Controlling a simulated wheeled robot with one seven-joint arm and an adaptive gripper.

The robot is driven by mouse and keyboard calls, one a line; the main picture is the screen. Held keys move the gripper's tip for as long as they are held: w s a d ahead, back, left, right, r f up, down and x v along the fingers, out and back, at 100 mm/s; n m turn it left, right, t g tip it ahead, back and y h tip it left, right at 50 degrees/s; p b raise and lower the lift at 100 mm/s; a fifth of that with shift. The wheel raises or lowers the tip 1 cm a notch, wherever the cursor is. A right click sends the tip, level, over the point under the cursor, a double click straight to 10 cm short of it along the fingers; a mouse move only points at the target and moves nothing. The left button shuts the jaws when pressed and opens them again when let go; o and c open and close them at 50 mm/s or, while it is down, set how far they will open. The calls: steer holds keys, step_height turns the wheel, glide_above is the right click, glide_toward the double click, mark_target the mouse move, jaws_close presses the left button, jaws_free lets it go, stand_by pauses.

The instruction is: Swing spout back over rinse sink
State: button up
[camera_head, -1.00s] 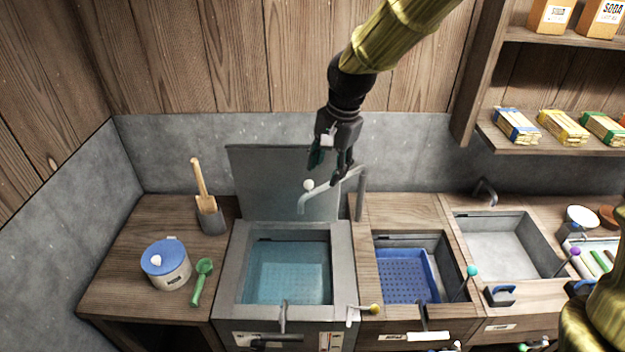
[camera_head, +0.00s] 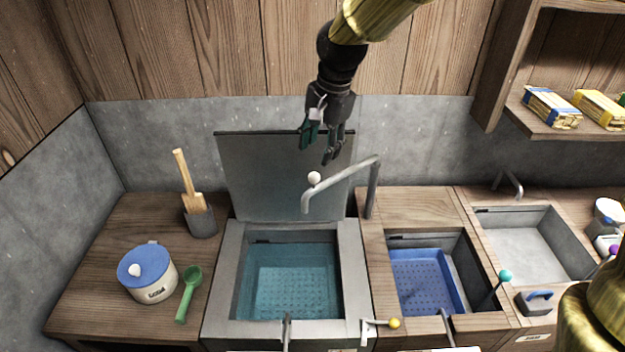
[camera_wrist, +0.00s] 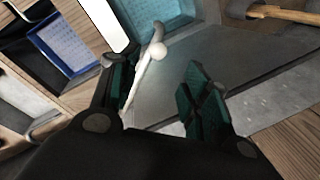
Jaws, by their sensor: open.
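The spout (camera_head: 345,180) is a grey bent pipe on a post at the right rear of the left basin. Its arm reaches left, with a white ball knob (camera_head: 314,178) near its downturned end, over the rear of the water-filled basin (camera_head: 229,280). The middle sink (camera_head: 474,262), with a blue basket inside, is right of the post. My gripper (camera_head: 321,148) is open and empty, pointing down just above the spout's arm near the knob. In the wrist view the spout (camera_wrist: 143,78) and knob (camera_wrist: 158,52) show between the open fingers; contact is not visible.
A raised metal lid (camera_head: 250,170) stands behind the left basin. A grey empty sink (camera_head: 530,245) is at right. A blue-lidded pot (camera_head: 148,272), green scoop (camera_head: 188,295) and wooden-handled tool (camera_head: 187,180) sit on the left counter. A shelf (camera_head: 545,115) juts out at upper right.

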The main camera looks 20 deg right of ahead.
mark_target(316, 173)
steer(key=shift+w+a+f+p, duration=0.2)
steer(key=shift+f+p, duration=0.35)
steer(key=shift+f, duration=1.15)
steer(key=shift+w+a+f+p, duration=0.1)
steer(key=shift+w+f+p, duration=0.3)
steer(key=shift+f, duration=1.35)
steer(key=shift+w+a+f+p, duration=0.1)
steer(key=shift+f+p, duration=0.55)
steer(key=shift+f, duration=1.05)
jaws_close()
